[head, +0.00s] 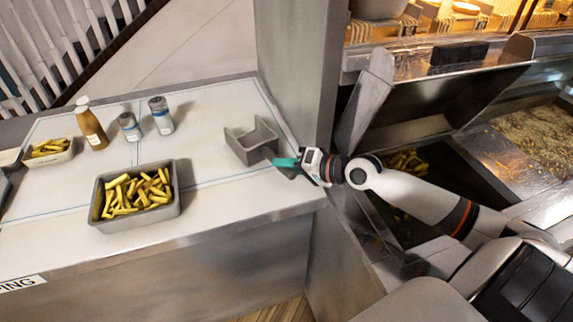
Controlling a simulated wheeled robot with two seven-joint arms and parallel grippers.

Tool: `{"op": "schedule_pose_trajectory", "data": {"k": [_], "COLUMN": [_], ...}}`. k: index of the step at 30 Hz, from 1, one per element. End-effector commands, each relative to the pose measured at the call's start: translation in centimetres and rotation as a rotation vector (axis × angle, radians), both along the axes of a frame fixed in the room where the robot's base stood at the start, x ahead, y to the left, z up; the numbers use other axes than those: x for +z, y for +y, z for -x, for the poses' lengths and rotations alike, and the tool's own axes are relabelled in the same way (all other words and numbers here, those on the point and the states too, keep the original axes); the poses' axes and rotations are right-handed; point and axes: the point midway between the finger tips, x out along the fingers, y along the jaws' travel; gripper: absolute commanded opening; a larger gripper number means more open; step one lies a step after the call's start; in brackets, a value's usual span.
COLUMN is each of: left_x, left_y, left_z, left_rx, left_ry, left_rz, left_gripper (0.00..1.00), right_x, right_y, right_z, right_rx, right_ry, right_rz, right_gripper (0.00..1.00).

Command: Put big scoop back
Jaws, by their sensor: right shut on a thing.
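The big scoop (243,151) is a grey metal, open-topped scoop with a teal handle. It is at the right part of the white counter, close to the grey pillar. I cannot tell whether it rests on the counter or is just above it. My right gripper (299,164) is shut on the teal handle, at the right of the scoop. The fingertips are small and partly hidden. My left gripper is not in view.
A metal tray of fries (97,205) stands on the counter (228,195), left of the scoop. A smaller tray of fries (66,157), a brown bottle (92,128) and two shakers (160,117) stand farther left. The grey pillar (297,75) rises behind the gripper; fryer bins lie at right.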

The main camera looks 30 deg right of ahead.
Motion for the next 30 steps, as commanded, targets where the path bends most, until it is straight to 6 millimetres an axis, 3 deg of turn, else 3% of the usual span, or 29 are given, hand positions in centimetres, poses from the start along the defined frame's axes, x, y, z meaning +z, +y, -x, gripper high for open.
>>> {"op": "schedule_pose_trajectory", "data": {"k": [7,8,12,23,30], "left_x": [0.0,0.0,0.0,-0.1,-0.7], "left_y": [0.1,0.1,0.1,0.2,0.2], "left_z": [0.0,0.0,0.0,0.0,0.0], "left_rx": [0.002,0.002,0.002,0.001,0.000], "left_ry": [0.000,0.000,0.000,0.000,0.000], "left_rz": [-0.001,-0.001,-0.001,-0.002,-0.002], "left_gripper": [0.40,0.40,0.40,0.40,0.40], "right_x": [-0.1,-0.1,-0.1,-0.2,0.5], "right_y": [0.0,0.0,0.0,-0.2,-1.4], "right_z": [0.0,0.0,0.0,0.3,2.5], "right_rx": [0.000,0.000,0.001,0.000,0.002], "right_ry": [0.002,0.002,0.002,0.004,0.008], "right_rz": [0.000,0.000,0.000,0.000,0.004], "right_gripper": [0.00,0.28,0.48,0.48,0.48]}}
